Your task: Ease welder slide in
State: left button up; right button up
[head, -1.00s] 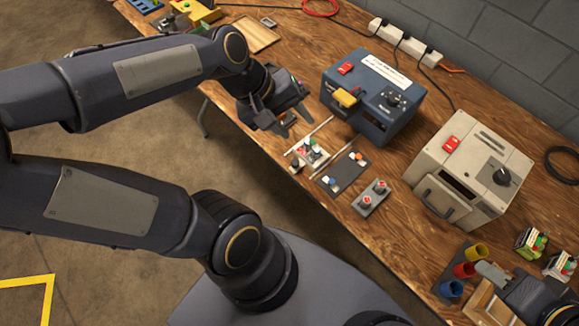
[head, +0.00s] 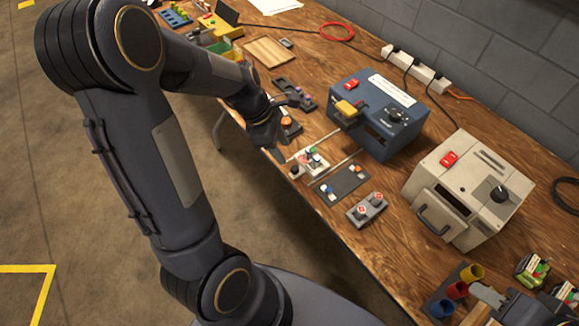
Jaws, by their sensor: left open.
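The blue welder (head: 384,118) stands on the bench at the centre, with a yellow handle-like part (head: 347,109) on its front. Two pale rails run out from its front toward the bench edge. The white slide (head: 310,163), carrying small coloured parts, sits at the outer end of the rails, apart from the housing. My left gripper (head: 283,119) is open at the bench's front edge, left of the slide and not touching it. An orange-topped part (head: 288,122) shows by its fingers. My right gripper (head: 489,297) is partly in view at the bottom right; its jaws are unclear.
A dark mat (head: 341,184) with small parts and a grey two-button box (head: 367,209) lie right of the slide. A beige machine (head: 466,190) stands further right. Red, yellow and blue cups (head: 457,290) sit near my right gripper. A wooden tray (head: 269,51) lies at the back left.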

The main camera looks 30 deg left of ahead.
aim_at(294, 168)
pick_arm(q)
jog(key=b+x, duration=0.1)
jog(key=x, duration=0.6)
jog(key=shift+d+f, duration=0.15)
jog(key=shift+f, duration=0.05)
grip_shut()
